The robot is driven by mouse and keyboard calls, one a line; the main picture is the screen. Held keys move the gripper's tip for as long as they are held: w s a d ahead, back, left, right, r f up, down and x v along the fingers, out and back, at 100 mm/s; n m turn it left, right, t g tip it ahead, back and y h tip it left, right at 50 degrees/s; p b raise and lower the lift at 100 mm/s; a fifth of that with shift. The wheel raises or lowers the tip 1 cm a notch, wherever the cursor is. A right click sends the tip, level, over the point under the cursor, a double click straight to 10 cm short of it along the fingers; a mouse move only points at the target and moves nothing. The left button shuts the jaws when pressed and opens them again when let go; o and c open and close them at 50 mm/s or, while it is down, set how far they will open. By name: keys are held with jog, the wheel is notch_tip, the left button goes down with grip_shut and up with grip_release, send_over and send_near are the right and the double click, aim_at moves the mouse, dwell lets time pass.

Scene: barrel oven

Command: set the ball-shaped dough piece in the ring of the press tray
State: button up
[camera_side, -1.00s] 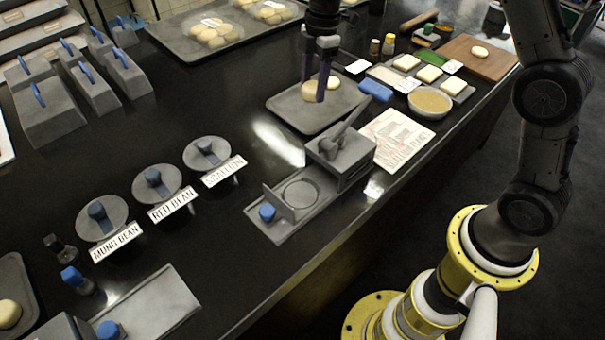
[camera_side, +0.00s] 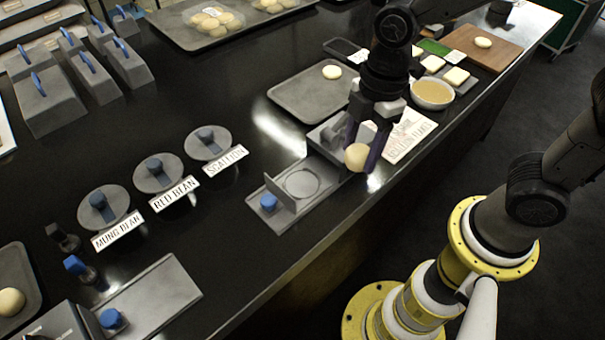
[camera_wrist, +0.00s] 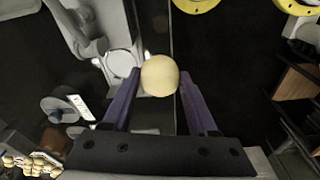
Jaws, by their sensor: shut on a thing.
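My gripper (camera_side: 364,156) is shut on a pale ball-shaped dough piece (camera_side: 356,157), held between its dark fingers. In the wrist view the dough piece (camera_wrist: 159,75) sits between the two purple fingertips (camera_wrist: 160,82). The gripper is in the air at the right end of the grey press tray (camera_side: 262,219), in front of the press block. The ring (camera_side: 301,184) on the tray lies left of the dough piece and looks empty. An upright plate (camera_side: 279,195) and a blue knob (camera_side: 268,202) stand at the tray's left end. My gripper hides part of the press block.
Behind the press, a tray (camera_side: 300,95) holds another dough piece (camera_side: 332,72). A bowl (camera_side: 432,94) and a printed sheet (camera_side: 412,138) lie to the right. Lids labelled MUNG BEAN, RED BEAN and SCALLION (camera_side: 208,143) stand to the left. The counter between them and the press is clear.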

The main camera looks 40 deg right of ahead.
jog(key=w+a+f, duration=0.3)
jog(key=w, duration=0.2)
send_over(301, 185)
jog(key=f, duration=0.4)
jog(key=shift+s+d+f, duration=0.3)
jog(key=shift+d+f, duration=0.05)
jog(key=shift+w+a+f, duration=0.1)
jog(key=shift+w+f, duration=0.1)
jog(key=shift+f, duration=0.1)
jog(key=shift+w+f, duration=0.1)
jog(key=shift+f, duration=1.5)
jog(key=shift+f, duration=0.1)
jog(key=o, duration=1.3)
jog(key=shift+o, duration=0.2)
